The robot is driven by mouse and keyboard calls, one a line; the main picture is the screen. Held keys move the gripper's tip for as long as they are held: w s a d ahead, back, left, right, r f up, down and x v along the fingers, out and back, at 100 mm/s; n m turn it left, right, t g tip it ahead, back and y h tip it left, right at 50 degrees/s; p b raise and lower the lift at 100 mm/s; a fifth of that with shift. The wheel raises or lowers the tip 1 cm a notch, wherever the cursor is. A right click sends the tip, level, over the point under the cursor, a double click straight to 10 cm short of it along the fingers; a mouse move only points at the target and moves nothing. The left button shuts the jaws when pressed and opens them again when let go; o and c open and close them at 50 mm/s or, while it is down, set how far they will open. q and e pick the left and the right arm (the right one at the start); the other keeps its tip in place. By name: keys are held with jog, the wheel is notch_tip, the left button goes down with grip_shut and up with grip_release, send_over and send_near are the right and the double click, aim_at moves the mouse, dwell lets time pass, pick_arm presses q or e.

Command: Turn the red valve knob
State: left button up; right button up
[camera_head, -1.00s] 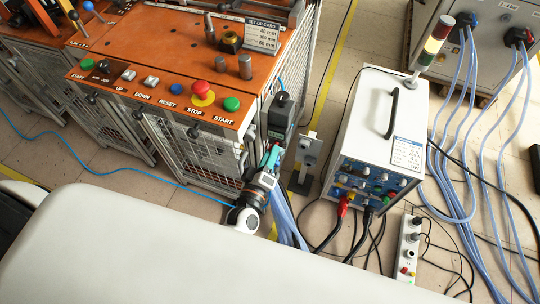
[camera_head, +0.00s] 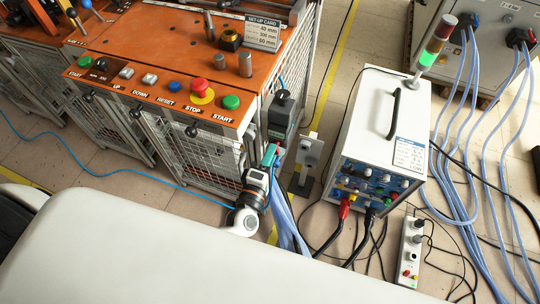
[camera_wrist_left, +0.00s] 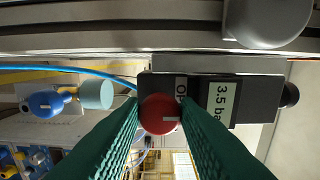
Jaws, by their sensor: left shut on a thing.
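The red valve knob (camera_wrist_left: 160,113) sits on a dark box with a label reading 3.5 ba(r) (camera_wrist_left: 221,101), in the left wrist view. My left gripper's green fingers reach to either side of the knob and are shut on it. A white mark shows on the knob's face. In the head view my left gripper (camera_head: 270,156) is at the right side of the orange machine, below a dark unit (camera_head: 281,118); the fingers and wrist mostly hide the knob there. My right gripper is in neither view.
The orange machine (camera_head: 160,35) has a row of buttons, including a red stop button (camera_head: 201,87). A white power unit (camera_head: 374,110) with cables stands to the right. Blue hoses run below my left wrist. A signal tower (camera_head: 434,42) shows bright green.

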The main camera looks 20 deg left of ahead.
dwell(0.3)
pick_arm(q)
jog(key=o, duration=0.9)
jog(key=shift+o, duration=0.2)
jog(key=s+b, duration=0.1)
jog(key=s, duration=1.1)
jog(key=shift+a, duration=0.2)
